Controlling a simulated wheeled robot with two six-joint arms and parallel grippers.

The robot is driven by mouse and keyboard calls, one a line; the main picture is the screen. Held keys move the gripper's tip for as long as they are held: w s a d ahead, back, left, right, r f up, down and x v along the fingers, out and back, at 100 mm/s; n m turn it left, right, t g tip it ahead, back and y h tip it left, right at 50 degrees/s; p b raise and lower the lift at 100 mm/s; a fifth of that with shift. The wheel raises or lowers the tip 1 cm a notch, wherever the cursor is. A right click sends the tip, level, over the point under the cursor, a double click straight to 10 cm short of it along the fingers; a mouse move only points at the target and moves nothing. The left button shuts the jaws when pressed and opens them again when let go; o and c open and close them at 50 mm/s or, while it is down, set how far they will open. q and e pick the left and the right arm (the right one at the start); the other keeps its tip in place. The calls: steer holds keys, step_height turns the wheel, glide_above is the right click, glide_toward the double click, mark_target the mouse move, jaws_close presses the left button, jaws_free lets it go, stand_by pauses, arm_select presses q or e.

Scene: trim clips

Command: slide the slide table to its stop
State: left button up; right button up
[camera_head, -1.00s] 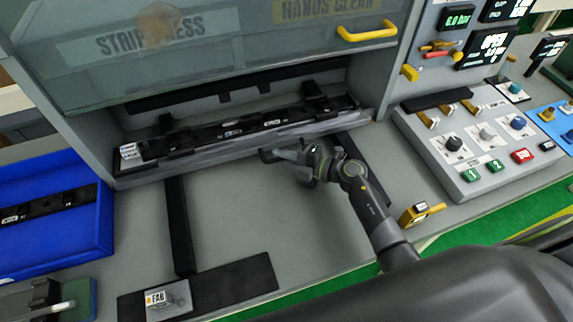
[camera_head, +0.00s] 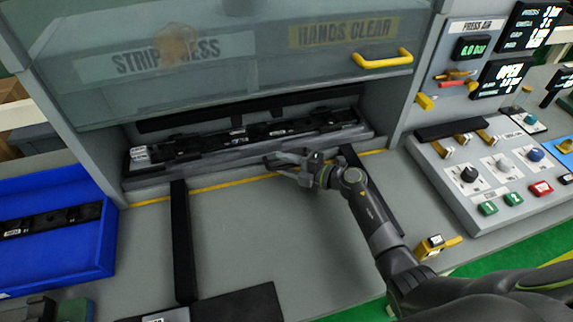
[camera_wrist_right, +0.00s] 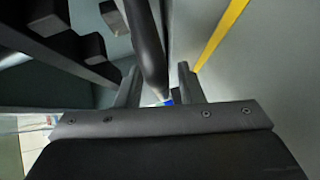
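The slide table (camera_head: 200,171) is a grey plate under the press hood, carrying a long black fixture (camera_head: 250,134). Its front edge lies behind a yellow line on the bench. A dark handle bar (camera_head: 275,160) is at its front edge, right of centre. My right gripper (camera_head: 284,164) is at this handle, fingers spread. In the right wrist view the dark bar (camera_wrist_right: 146,45) runs between the fingers of the gripper (camera_wrist_right: 160,88), with a gap on the right finger's side; contact on the left is unclear. My left gripper is not in view.
Two black rails (camera_head: 183,240) run forward on the bench. The raised press guard (camera_head: 250,70) with a yellow handle (camera_head: 384,59) hangs above. A blue bin (camera_head: 60,258) stands left, a button panel (camera_head: 500,175) right. The bench between the rails is clear.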

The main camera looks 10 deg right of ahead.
steer(key=shift+s, duration=0.1)
steer(key=shift+s+d+r, duration=0.1)
steer(key=shift+s+d, duration=0.1)
steer(key=p+v, duration=0.3)
steer(key=v, duration=0.7)
steer(key=shift+d+p, duration=0.25)
steer(key=shift+p, duration=0.05)
steer(key=shift+s+d+r, duration=0.1)
steer(key=shift+s+d, duration=0.25)
steer(key=shift+s, duration=0.05)
